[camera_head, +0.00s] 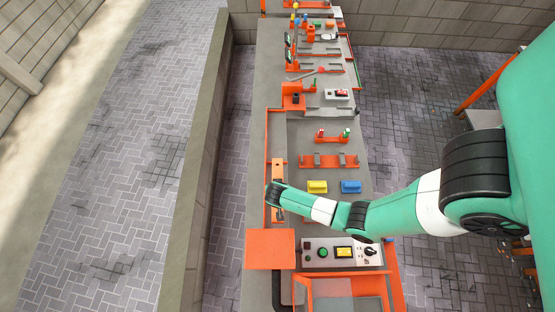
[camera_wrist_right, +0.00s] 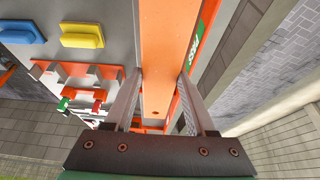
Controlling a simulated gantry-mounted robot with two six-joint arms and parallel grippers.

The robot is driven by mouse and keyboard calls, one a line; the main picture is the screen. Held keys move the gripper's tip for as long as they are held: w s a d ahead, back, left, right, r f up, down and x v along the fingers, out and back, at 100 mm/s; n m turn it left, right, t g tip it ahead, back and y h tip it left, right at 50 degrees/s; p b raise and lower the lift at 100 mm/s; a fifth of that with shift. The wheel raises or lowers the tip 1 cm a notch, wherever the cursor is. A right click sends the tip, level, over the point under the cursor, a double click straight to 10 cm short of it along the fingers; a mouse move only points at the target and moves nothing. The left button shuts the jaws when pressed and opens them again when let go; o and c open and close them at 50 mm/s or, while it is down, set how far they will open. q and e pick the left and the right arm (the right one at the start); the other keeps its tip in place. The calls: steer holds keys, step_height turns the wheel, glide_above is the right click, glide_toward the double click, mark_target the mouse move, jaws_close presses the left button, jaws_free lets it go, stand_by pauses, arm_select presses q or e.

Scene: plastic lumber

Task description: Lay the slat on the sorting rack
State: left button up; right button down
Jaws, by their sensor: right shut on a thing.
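The slat is a long, flat orange board with small holes. In the right wrist view the slat (camera_wrist_right: 158,58) runs between the two fingers of my right gripper (camera_wrist_right: 157,105), which is shut on it. In the head view the far part of the slat (camera_head: 278,167) shows beyond my right gripper (camera_head: 277,202), over the left side of the bench. What looks like the sorting rack (camera_head: 329,161) is a low orange rack with grey uprights, to the right of the slat; it also shows in the right wrist view (camera_wrist_right: 82,75). My left gripper is not in view.
A yellow block (camera_head: 317,187) and a blue block (camera_head: 351,187) lie in front of the rack. A control panel (camera_head: 342,252) and an orange plate (camera_head: 270,249) are nearer. An orange holder (camera_head: 293,97) stands farther back. A green PASS label (camera_wrist_right: 197,47) is beside the slat.

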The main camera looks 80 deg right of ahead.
steer(key=shift+f+b, duration=1.15)
steer(key=shift+f, duration=1.2)
steer(key=shift+f+b, duration=0.45)
steer(key=shift+f, duration=0.25)
steer(key=shift+c, duration=0.7)
jaws_free()
steer(key=shift+r, duration=0.1)
steer(key=shift+a+r+p, duration=0.1)
steer(key=shift+r+p, duration=0.2)
steer(key=shift+r, duration=0.05)
steer(key=p+v, duration=0.3)
steer(key=v, duration=0.7)
steer(key=shift+a+r+p, duration=0.25)
steer(key=shift+r+p, duration=0.05)
steer(key=shift+p, duration=0.05)
